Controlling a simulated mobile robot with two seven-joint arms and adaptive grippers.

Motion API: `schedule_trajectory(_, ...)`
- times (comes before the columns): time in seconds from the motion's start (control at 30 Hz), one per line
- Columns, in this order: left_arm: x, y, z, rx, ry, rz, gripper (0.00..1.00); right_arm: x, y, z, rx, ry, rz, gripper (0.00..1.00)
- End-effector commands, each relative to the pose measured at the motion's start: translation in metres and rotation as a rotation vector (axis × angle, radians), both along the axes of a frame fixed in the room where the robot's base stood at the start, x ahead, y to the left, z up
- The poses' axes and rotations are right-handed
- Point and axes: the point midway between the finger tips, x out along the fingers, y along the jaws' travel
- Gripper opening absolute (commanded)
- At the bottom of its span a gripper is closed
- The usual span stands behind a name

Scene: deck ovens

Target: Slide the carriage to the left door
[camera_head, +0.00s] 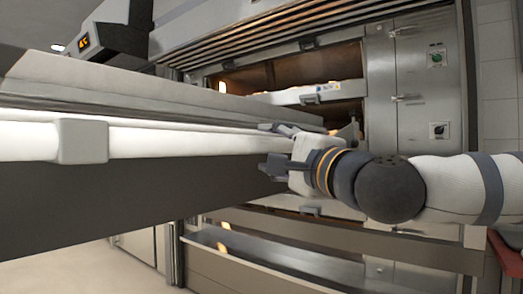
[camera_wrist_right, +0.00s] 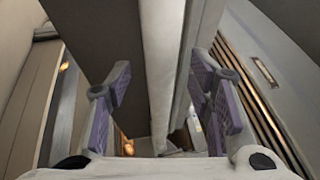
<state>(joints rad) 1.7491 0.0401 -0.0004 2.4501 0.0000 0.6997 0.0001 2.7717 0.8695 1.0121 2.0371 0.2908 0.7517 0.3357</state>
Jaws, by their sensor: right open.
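The carriage appears to be the long grey body (camera_head: 150,95) reaching in from the left of the head view toward the ovens. A pale round rail (camera_head: 165,140) with a grey collar (camera_head: 80,141) runs along its near side, above a dark panel. My right gripper (camera_head: 268,148) is open at the far end of this rail. In the right wrist view its two purple-padded fingers (camera_wrist_right: 158,95) stand on either side of a pale bar (camera_wrist_right: 160,45), with gaps visible. Whether either finger touches it I cannot tell. My left gripper is out of view. I cannot tell which oven door is the left one.
A black box with an orange display (camera_head: 100,40) is at upper left. A low steel ledge (camera_head: 270,262) runs below. Pale floor (camera_head: 75,275) shows at lower left.

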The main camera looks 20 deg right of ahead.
Motion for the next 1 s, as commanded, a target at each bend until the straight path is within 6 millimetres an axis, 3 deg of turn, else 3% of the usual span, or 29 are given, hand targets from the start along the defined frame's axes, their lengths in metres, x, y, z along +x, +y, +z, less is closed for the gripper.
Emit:
schedule_trajectory(0.03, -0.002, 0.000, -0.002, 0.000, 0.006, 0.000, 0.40, 0.012, 0.003, -0.001, -0.001, 0.004, -0.001, 0.48)
schedule_trajectory(0.2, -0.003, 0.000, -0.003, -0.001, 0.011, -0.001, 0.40, 0.035, 0.009, 0.006, 0.000, 0.000, 0.000, 0.48)
schedule_trajectory(0.53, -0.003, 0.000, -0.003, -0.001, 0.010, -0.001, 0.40, 0.040, 0.011, 0.009, -0.001, -0.002, 0.001, 0.48)
schedule_trajectory(0.73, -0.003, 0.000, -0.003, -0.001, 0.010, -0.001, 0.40, 0.040, 0.011, 0.009, -0.001, -0.002, 0.001, 0.03)
schedule_trajectory(1.0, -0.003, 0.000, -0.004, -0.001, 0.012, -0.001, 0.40, 0.043, 0.011, 0.009, 0.001, -0.002, 0.000, 0.00)
